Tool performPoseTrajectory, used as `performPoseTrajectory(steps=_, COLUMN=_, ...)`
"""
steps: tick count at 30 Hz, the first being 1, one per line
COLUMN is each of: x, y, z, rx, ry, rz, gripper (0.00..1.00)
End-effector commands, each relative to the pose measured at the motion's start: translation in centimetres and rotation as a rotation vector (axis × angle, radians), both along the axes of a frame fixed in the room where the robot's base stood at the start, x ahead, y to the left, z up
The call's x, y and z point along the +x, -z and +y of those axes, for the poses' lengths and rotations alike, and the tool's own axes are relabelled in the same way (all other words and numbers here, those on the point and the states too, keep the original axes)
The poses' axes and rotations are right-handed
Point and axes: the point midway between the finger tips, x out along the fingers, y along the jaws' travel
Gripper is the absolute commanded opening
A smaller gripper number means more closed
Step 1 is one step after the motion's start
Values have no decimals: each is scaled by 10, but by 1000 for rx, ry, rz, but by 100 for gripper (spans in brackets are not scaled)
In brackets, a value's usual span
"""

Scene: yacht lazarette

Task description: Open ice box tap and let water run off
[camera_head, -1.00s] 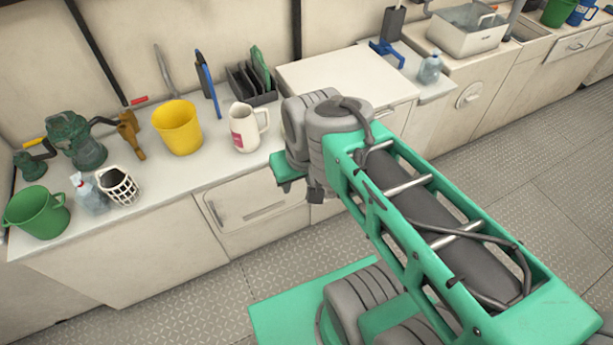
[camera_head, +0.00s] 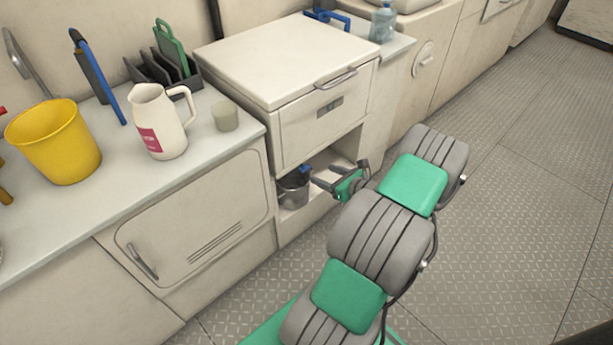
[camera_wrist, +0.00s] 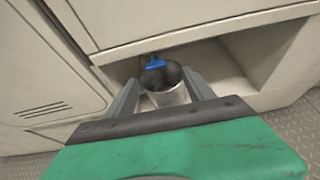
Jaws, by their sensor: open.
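The ice box (camera_head: 285,55) is a cream cabinet with a lid and a front panel, standing at the counter's end. Below its front panel is an open recess, where a small blue tap handle (camera_head: 305,170) shows above a grey metal pot (camera_head: 292,192). In the wrist view the blue tap handle (camera_wrist: 155,63) sits at the far rim of the pot (camera_wrist: 168,92), and the tap's body is hidden. My gripper (camera_head: 320,173) is open and empty at the recess mouth, its fingers pointing in, with the pot and handle seen between them.
A white jug (camera_head: 160,120), a small beige cup (camera_head: 226,116) and a yellow bucket (camera_head: 58,145) stand on the left counter. A clear bottle (camera_head: 383,22) stands to the right of the ice box. The recess walls are close around my gripper. The patterned floor (camera_head: 520,170) is clear.

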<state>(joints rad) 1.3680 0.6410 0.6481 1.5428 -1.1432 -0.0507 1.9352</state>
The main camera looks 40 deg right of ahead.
Motion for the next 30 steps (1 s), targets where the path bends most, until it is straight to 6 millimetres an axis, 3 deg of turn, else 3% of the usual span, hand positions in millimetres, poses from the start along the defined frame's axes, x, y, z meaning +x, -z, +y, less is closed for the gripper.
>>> performPoseTrajectory(steps=6, x=46, y=18, z=10, rx=-4, ry=-23, rz=2, gripper=62)
performPoseTrajectory(steps=10, x=63, y=24, z=10, rx=-6, ry=-23, rz=3, gripper=62)
performPoseTrajectory(steps=20, x=68, y=23, z=8, rx=-5, ry=-18, rz=4, gripper=61)
performPoseTrajectory(steps=30, x=67, y=23, z=8, rx=-6, ry=-18, rz=4, gripper=33)
